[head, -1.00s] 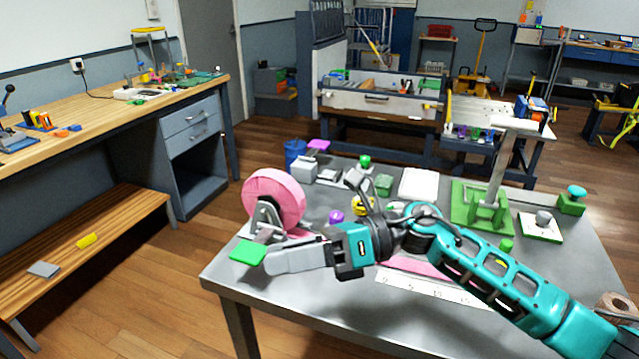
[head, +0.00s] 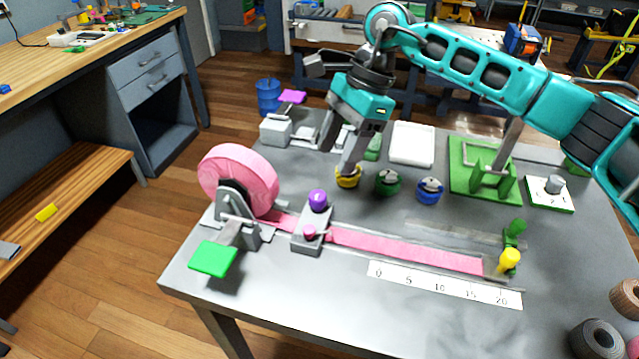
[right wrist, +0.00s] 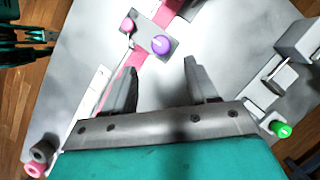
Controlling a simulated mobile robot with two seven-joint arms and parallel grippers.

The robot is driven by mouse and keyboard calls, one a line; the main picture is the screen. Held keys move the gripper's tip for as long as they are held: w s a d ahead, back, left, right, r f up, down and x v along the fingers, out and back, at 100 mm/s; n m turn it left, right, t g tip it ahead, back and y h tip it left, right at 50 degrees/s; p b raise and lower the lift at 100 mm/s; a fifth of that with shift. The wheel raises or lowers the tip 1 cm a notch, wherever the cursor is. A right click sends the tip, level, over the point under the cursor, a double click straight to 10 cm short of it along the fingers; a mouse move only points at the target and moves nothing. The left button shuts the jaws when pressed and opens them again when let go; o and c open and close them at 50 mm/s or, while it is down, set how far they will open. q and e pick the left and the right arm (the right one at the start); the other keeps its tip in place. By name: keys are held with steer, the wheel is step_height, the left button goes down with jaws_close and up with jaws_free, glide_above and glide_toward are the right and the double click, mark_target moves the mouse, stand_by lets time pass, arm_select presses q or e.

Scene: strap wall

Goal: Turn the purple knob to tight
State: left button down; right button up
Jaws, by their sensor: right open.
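The purple knob (head: 317,199) sits on a small grey block (head: 308,241) on the metal table, beside a smaller pink knob (head: 309,232). A pink strap (head: 400,249) runs from the pink reel (head: 238,178) past this block. My right gripper (head: 348,163) points down behind and to the right of the purple knob, apart from it. In the head view its fingers partly cover the yellow knob behind them. In the right wrist view, the gripper (right wrist: 161,76) is open and empty, with the purple knob (right wrist: 161,45) beyond the fingertips.
Yellow (head: 347,178), green (head: 388,182) and blue (head: 429,190) round knobs stand in a row behind the strap. A numbered scale (head: 443,285) lies in front. A green paddle (head: 213,259) sticks out at the left. A green stand (head: 484,172) is at the right.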

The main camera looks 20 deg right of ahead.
mark_target(318, 194)
steer(key=x, duration=0.8)
steer(key=shift+a+f, duration=0.15)
steer(key=shift+f, duration=0.1)
steer(key=c, duration=1)
